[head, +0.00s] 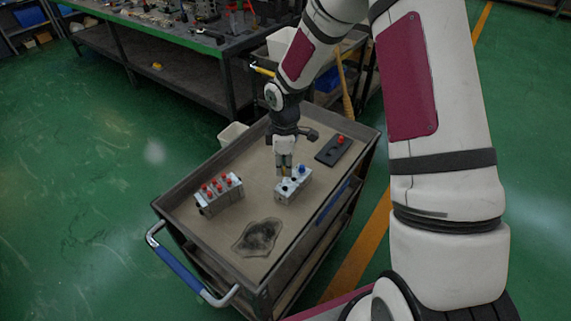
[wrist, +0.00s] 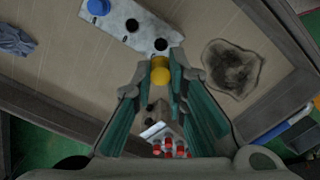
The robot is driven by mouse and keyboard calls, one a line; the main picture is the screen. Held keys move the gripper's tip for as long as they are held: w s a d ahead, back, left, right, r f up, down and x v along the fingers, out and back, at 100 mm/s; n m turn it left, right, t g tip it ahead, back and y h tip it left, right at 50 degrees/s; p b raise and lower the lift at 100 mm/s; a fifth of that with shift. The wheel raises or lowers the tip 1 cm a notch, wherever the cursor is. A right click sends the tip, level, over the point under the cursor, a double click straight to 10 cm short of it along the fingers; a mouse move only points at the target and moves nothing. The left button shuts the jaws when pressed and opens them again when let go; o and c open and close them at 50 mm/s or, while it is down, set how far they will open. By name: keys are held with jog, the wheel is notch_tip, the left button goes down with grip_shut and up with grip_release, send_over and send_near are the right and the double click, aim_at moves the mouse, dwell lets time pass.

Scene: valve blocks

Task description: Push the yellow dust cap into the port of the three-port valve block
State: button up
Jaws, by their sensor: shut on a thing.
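The three-port valve block (head: 293,186) is a pale grey block on the cart top. It also shows in the wrist view (wrist: 146,36), with a blue cap (wrist: 98,6) at one end and two dark open ports, one mid-block (wrist: 132,25) and one at the end nearer my fingers (wrist: 161,44). My gripper (wrist: 160,74) is shut on the yellow dust cap (wrist: 160,76), held between the fingertips. The cap appears just beside the end port in the wrist view; its height above it cannot be told. In the head view my gripper (head: 284,168) hangs over the block and largely hides the cap.
A second block (head: 219,194) with several red caps stands left on the cart. A dark plate (head: 333,151) with a red cap lies at the back right. A dark stain-like patch (head: 258,237) is near the front. The cart (head: 190,222) has raised edges.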

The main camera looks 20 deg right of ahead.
jog(key=n+p, duration=0.1)
jog(key=n, duration=0.2)
jog(key=shift+s, duration=0.1)
jog(key=shift+f, duration=0.15)
jog(key=b, duration=0.2)
send_over(285, 191)
jog(key=shift+f, duration=2.55)
jog(key=shift+f+b, duration=0.4)
jog(key=shift+f, duration=0.4)
jog(key=o, duration=0.7)
jog(key=shift+o, duration=0.3)
